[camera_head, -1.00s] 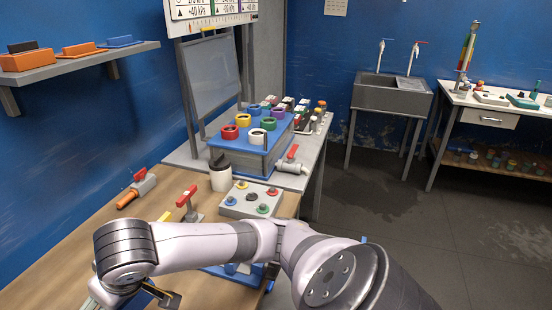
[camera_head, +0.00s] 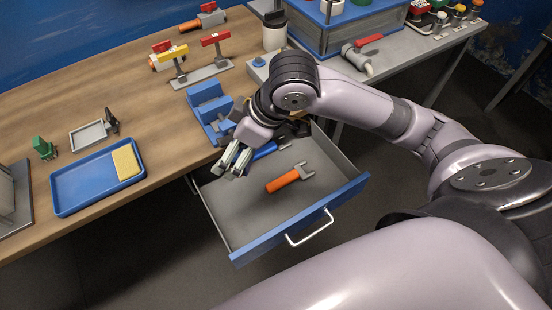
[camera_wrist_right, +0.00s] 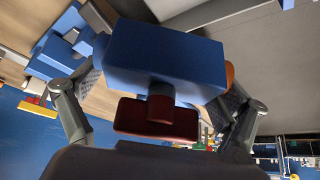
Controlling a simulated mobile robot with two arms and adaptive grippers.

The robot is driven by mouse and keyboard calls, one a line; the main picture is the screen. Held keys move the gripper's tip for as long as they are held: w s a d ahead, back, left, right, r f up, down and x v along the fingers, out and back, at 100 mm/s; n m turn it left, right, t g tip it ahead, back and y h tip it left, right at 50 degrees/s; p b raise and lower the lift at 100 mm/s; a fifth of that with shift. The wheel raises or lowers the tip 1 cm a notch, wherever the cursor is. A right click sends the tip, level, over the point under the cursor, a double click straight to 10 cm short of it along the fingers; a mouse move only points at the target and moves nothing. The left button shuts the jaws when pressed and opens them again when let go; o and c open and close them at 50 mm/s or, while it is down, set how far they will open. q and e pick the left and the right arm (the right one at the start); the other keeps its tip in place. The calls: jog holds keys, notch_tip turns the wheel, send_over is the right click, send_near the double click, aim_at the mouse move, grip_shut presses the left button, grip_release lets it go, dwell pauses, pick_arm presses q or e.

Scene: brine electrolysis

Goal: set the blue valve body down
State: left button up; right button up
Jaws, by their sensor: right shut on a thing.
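The blue valve body (camera_wrist_right: 165,60) shows in the right wrist view as a blue block with a dark red handle (camera_wrist_right: 157,117) and an orange end at its right. My right gripper (camera_wrist_right: 160,95) has a finger on either side of it and is shut on it. In the head view the right gripper (camera_head: 232,162) points down over the back left of the open drawer, near the bench edge; I cannot make out the valve body there. My left gripper is not in view.
The open drawer (camera_head: 238,245) holds an orange-handled tool (camera_head: 283,181) and a blue-handled tool (camera_head: 266,150). A blue fixture (camera_head: 204,94) stands on the bench just behind. A stand with red and yellow handles (camera_head: 205,75) is behind.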

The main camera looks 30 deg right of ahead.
jog(key=s+a+f+n+g+y, duration=0.1)
jog(key=a+n, duration=0.2)
jog(key=n+g+b, duration=0.1)
jog(key=n+b, duration=0.1)
send_over(231, 213)
jog(key=d, duration=0.2)
jog(key=f, duration=1.6)
jog(key=shift+s+a, duration=0.1)
jog(key=shift+s, duration=0.15)
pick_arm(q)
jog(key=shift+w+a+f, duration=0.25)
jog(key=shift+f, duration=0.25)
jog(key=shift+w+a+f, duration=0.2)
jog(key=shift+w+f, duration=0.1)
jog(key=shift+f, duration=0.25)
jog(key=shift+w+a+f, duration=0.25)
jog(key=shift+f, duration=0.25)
pick_arm(e)
jog(key=shift+f, duration=2.3)
jog(key=shift+f, duration=0.1)
jog(key=o, duration=1)
jog(key=shift+o, duration=0.2)
